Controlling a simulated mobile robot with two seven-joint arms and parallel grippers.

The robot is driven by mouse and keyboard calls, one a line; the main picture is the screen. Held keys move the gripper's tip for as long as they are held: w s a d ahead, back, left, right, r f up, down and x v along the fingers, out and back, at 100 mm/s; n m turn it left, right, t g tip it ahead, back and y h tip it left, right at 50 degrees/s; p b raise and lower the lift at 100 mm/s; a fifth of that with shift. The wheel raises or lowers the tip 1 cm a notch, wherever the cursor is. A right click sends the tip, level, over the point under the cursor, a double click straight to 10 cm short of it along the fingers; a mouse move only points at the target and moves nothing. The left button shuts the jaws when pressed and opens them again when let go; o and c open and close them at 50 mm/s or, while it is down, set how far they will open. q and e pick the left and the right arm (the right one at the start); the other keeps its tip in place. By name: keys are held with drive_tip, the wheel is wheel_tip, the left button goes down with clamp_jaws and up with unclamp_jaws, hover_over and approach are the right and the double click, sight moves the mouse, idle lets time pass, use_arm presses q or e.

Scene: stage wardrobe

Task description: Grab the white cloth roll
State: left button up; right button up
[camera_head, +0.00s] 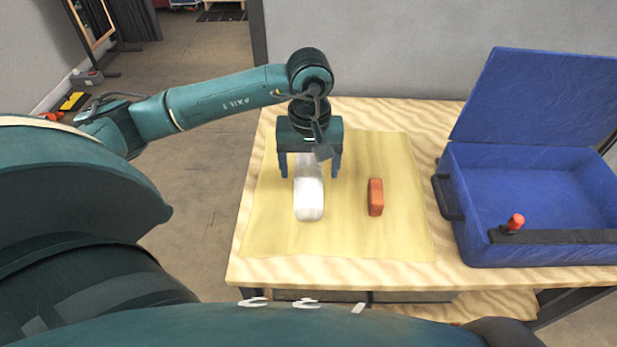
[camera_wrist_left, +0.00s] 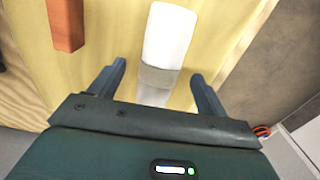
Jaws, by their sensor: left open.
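The white cloth roll (camera_head: 309,198) lies on a yellow mat (camera_head: 405,225) on the wooden table, lengthwise toward my body. My left gripper (camera_head: 309,172) is open above its far part, one finger on either side. The gripper hides the roll's far end in the head view. In the left wrist view the white cloth roll (camera_wrist_left: 168,38) has a greyish band around it and runs between the two open fingers of my left gripper (camera_wrist_left: 158,80). I cannot tell the exact height of the fingers above the mat. My right gripper is not in view.
A reddish-orange block (camera_head: 376,197) stands on the mat to the right of the roll. An open blue case (camera_head: 456,206) with a raised lid and a red-knobbed item (camera_head: 515,222) sits at the table's right. The near part of the mat is clear.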

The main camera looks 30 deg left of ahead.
sight(309, 177)
use_arm(q)
drive_tip(key=shift+s+f+p, duration=0.1)
drive_tip(key=shift+f+p, duration=0.6)
drive_tip(key=shift+f, duration=2.15)
drive_tip(key=c, duration=1.1)
